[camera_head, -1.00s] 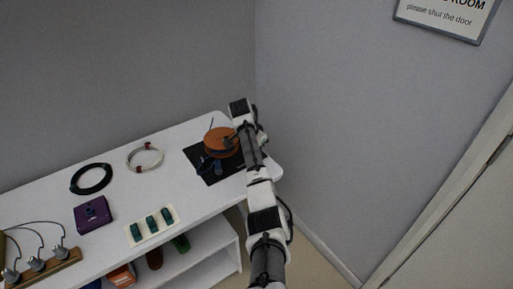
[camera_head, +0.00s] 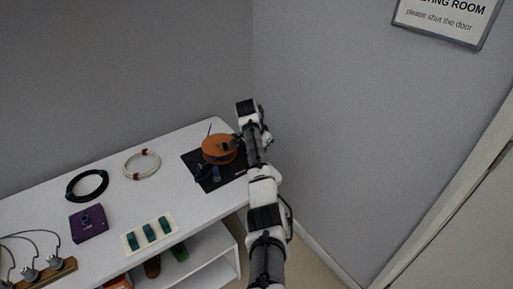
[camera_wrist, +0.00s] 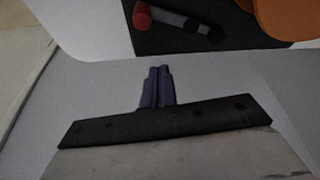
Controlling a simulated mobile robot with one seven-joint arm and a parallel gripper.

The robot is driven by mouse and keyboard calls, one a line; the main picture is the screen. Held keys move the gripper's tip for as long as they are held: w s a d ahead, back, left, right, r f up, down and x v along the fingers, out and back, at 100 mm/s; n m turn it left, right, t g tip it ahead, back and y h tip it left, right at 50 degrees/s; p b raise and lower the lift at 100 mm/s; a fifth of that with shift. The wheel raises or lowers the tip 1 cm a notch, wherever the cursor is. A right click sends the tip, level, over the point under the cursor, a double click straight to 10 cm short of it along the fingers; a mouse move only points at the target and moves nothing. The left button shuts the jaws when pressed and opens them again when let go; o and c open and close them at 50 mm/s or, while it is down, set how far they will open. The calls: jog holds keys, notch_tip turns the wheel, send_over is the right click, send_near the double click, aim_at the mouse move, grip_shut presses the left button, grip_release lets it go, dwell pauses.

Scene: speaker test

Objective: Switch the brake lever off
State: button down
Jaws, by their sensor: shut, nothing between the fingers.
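The lever (camera_wrist: 178,18) shows at the top of the wrist view as a grey and dark bar with a red end at its left. It lies over a black base plate (camera_wrist: 150,42), beside an orange round body (camera_wrist: 290,18). In the head view the orange body (camera_head: 217,149) sits on the black plate (camera_head: 212,184) at the table's right end. My gripper (camera_wrist: 159,70) shows purple fingers pressed together, empty, apart from the lever in the picture.
The white table (camera_head: 115,198) also holds a purple box (camera_head: 88,224), a black ring (camera_head: 87,185), a pale ring (camera_head: 141,164) and a plate of green switches (camera_head: 149,233). A lower shelf holds small items. A wall stands close right of my arm.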

jog(key=shift+w+d+r+b, duration=0.1)
jog(key=shift+w+r+b, duration=0.45)
jog(key=shift+r, duration=0.35)
jog(key=b+v, duration=0.1)
jog(key=v, duration=0.7)
jog(key=shift+s, duration=0.15)
